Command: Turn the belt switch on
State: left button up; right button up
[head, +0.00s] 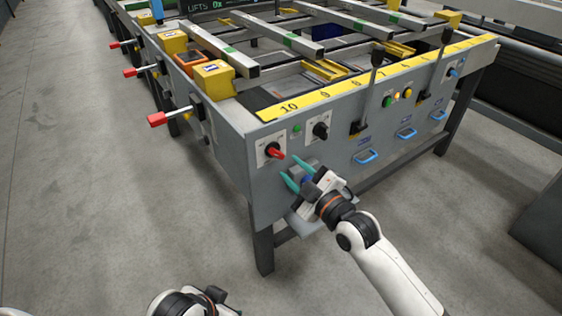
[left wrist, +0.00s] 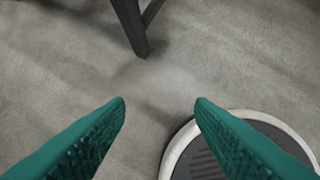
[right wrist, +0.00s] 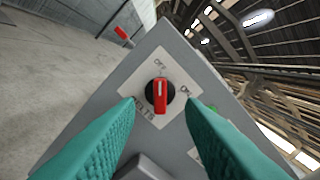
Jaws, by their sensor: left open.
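The belt switch (head: 274,151) is a red-handled rotary knob on a pale plate near the left corner of the grey front panel. In the right wrist view the knob (right wrist: 160,95) has a black base, with OFF above it, ON to its right and BELTS below left. Its red handle stands upright in that picture, toward OFF. My right gripper (head: 300,172) is open and empty, below and right of the switch. In its wrist view the knob shows between and beyond the teal fingertips, apart from them. My left gripper (left wrist: 160,103) is open and empty over the floor.
A black knob (head: 321,131) and a green button (head: 297,129) sit right of the switch. Blue handles (head: 365,157) and black levers (head: 358,127) line the panel. Red-tipped levers (head: 157,119) stick out on the left side. The floor in front is clear.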

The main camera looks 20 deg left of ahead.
aim_at(278, 156)
jog(key=b+x, duration=0.1)
jog(key=x, duration=0.4)
jog(key=shift+w+a+f, duration=0.1)
jog(key=shift+w+a, duration=0.25)
jog(key=shift+a, duration=0.05)
pick_arm(q)
jog(key=w+d+r+t+h, duration=0.1)
jog(key=w+d+r+t, duration=0.1)
jog(key=w, duration=0.4)
jog(key=shift+r+t, duration=0.15)
jog(key=shift+t, duration=0.75)
pick_arm(e)
grip_shut()
